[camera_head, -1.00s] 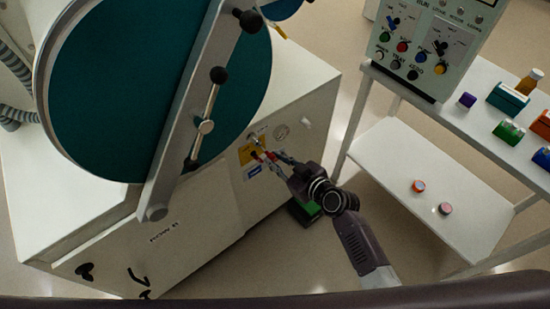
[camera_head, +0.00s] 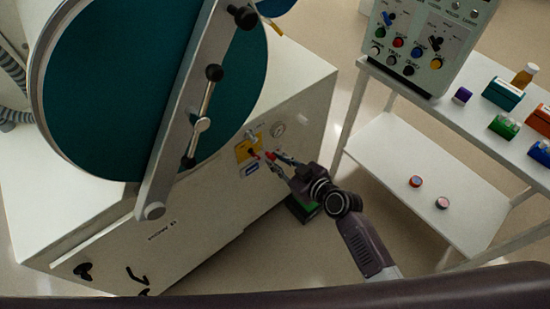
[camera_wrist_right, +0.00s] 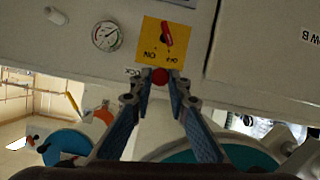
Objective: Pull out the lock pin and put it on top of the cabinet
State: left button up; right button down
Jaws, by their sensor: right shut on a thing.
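The lock pin (camera_wrist_right: 160,76) shows as a round red head in the right wrist view. It is between the fingertips of my right gripper (camera_wrist_right: 160,86), which is shut on it. In the head view the right gripper (camera_head: 275,162) is at the white cabinet's front face, with the red head (camera_head: 270,156) at its tips. The pin's shaft is hidden, so I cannot tell whether it is still in its hole. The cabinet top (camera_head: 292,72) is white and bare on the right of the round teal door. My left gripper is not in view.
A yellow plate with a red ON/OFF switch (camera_wrist_right: 166,36) and a round gauge (camera_wrist_right: 106,36) are close to the gripper. The teal door (camera_head: 105,95) with its metal bar stands over the cabinet. A white shelf cart (camera_head: 385,150) with a control panel stands to the right.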

jog(key=shift+s+d, duration=0.6)
jog(key=shift+s, duration=0.25)
jog(key=shift+s+d, duration=0.55)
jog(key=shift+s, duration=0.25)
jog(key=shift+r, duration=0.1)
jog(key=s+d+r, duration=0.2)
jog(key=d+r, duration=0.8)
jog(key=r, duration=0.2)
jog(key=s+d+r+n+g+y, duration=0.2)
jog(key=s+r+n+g+y, duration=0.1)
jog(key=s+r, duration=0.6)
notch_tip(320, 180, up, 3)
jog(key=shift+d+r+n, duration=0.1)
jog(key=shift+d+n, duration=0.3)
jog(key=shift+s+a+f, duration=0.1)
jog(key=shift+s+f, duration=0.05)
jog(key=shift+f, duration=0.05)
jog(key=shift+r, duration=0.1)
